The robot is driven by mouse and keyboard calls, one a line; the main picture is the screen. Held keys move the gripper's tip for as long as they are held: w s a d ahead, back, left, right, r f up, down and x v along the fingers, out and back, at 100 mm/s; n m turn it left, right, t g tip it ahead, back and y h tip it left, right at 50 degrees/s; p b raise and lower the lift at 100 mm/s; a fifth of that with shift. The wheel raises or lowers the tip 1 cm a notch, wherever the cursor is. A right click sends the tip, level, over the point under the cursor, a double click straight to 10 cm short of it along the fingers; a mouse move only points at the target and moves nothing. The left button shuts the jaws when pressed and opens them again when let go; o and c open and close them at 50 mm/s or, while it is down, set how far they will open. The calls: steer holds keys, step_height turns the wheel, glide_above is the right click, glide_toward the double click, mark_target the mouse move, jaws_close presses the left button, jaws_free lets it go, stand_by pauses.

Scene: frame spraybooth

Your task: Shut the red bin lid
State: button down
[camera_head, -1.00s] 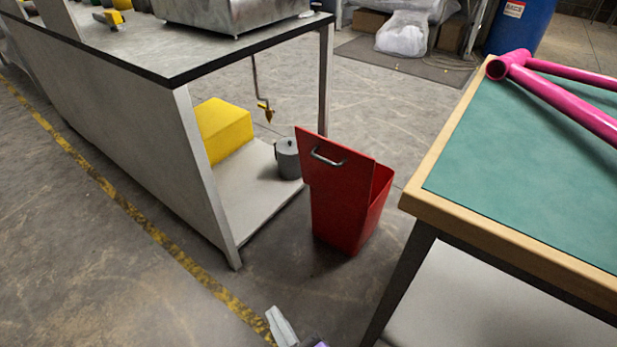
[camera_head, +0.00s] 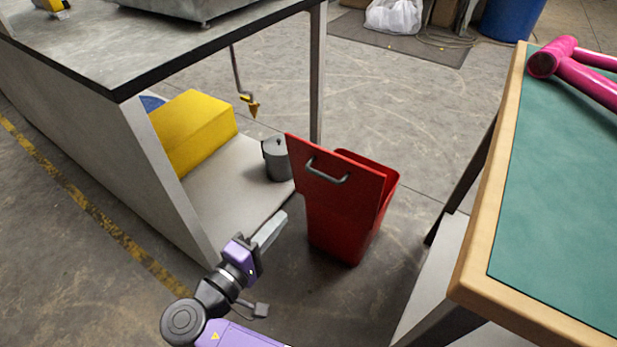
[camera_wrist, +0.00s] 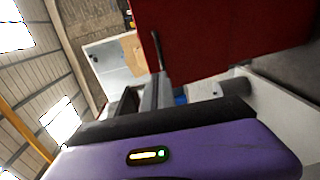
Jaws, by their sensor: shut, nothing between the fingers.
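The red bin (camera_head: 338,236) stands on the floor between the grey bench and the green-topped table. Its red lid (camera_head: 352,192) is open, standing steeply on the near side with a grey bar handle (camera_head: 327,172) facing me. Part of the bin's open top shows behind it. My gripper (camera_head: 283,216) is shut and empty, low to the left of the bin, apart from the handle. In the wrist view a large red panel (camera_wrist: 225,30) fills the top right, beyond my gripper (camera_wrist: 156,75); I cannot tell there whether they touch.
The grey bench (camera_head: 185,230) is close on the left, with a yellow block (camera_head: 195,130) and a grey pot (camera_head: 277,160) on its lower shelf. The green-topped table (camera_head: 560,190) holding a pink frame (camera_head: 590,85) stands right. Floor behind the bin is clear.

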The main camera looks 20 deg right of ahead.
steer(key=b, duration=0.4)
glide_toward(322, 177)
steer(key=x, duration=0.6)
steer(key=shift+w+d+f, duration=0.2)
steer(key=shift+w+d, duration=0.1)
steer(key=shift+r, duration=0.1)
